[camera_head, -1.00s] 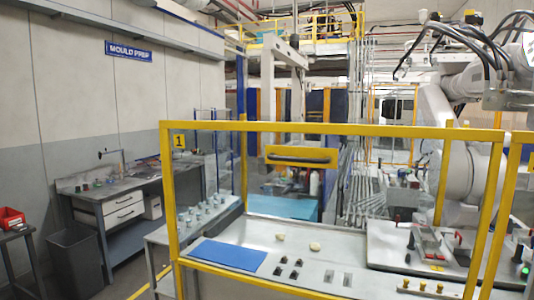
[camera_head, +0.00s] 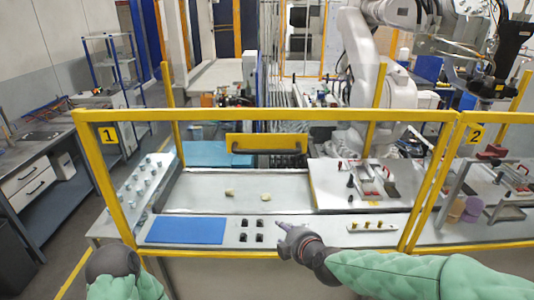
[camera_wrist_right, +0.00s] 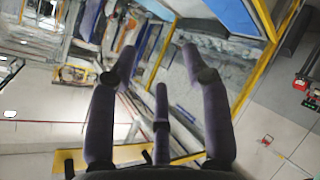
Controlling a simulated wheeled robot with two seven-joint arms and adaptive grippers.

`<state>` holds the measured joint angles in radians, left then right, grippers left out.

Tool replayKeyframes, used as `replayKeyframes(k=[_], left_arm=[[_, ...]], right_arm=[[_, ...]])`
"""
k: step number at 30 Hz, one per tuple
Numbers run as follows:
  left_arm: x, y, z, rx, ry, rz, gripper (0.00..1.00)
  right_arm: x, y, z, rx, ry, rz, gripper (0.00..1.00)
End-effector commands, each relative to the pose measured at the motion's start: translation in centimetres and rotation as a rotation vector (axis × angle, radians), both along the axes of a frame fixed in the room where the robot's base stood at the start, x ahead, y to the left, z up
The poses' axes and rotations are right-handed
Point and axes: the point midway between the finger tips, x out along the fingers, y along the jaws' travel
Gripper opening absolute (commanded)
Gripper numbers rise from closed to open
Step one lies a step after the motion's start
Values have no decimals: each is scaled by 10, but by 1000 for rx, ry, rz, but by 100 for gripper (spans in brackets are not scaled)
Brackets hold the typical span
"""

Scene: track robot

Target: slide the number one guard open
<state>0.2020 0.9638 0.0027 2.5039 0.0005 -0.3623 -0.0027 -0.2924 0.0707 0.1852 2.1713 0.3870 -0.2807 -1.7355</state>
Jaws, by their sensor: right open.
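The number one guard (camera_head: 300,114) is a clear panel in a yellow frame with a "1" label (camera_head: 108,134) at its upper left. It stands across the front of the work station in the head view. A yellow plate with a dark bar handle (camera_head: 268,151) is at its upper middle. My right gripper (camera_head: 282,228) is in front of the guard, below the handle and apart from it. Its spread, empty fingers (camera_wrist_right: 160,70) show in the right wrist view. My left gripper (camera_head: 112,262) is a dark rounded shape at the lower left; its fingers are hidden.
Behind the guard are a blue mat (camera_head: 186,230), two pale pieces (camera_head: 266,197), several black blocks (camera_head: 260,223) and metal fittings (camera_head: 146,190). A second guard, marked "2" (camera_head: 475,134), adjoins on the right. A workbench (camera_head: 35,165) stands at the left.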

Motion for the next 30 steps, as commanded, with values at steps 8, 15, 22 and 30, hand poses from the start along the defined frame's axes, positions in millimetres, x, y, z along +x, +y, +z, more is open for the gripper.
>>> replayKeyframes(k=[8,15,22,30], left_arm=[[0,0,58,0,-1,1,40],[0,0,64,0,-1,1,40],[0,0,54,0,-1,1,40],[0,0,44,0,-1,1,40]], right_arm=[[-17,13,203,-217,-361,150,49],[-24,16,244,-283,-451,180,49],[0,26,235,-286,-450,180,49],[41,43,228,-285,-449,180,49]])
